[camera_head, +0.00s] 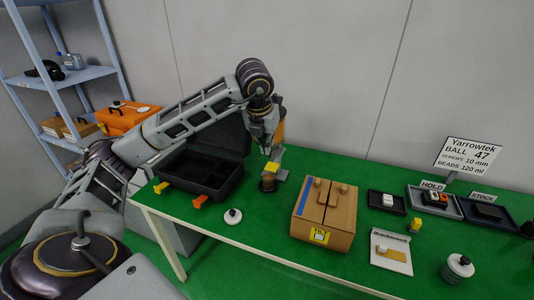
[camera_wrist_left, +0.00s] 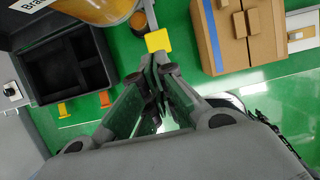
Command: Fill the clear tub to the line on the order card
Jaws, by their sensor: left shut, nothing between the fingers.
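My left gripper (camera_head: 268,148) hangs over the table beside the black case; its fingers (camera_wrist_left: 158,75) are together and empty in the left wrist view. An amber container (camera_wrist_left: 100,8) with a white label, partly readable as "Bra", is cut off at the top of that view. An orange-brown part (camera_head: 280,130) shows behind the gripper. A brown, dark-based object (camera_head: 268,184) with a yellow tab (camera_head: 272,168) stands below the gripper. I cannot clearly identify the clear tub. My right gripper is out of view.
A cardboard box (camera_head: 325,213) stands mid-table. The front middle is fairly clear.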

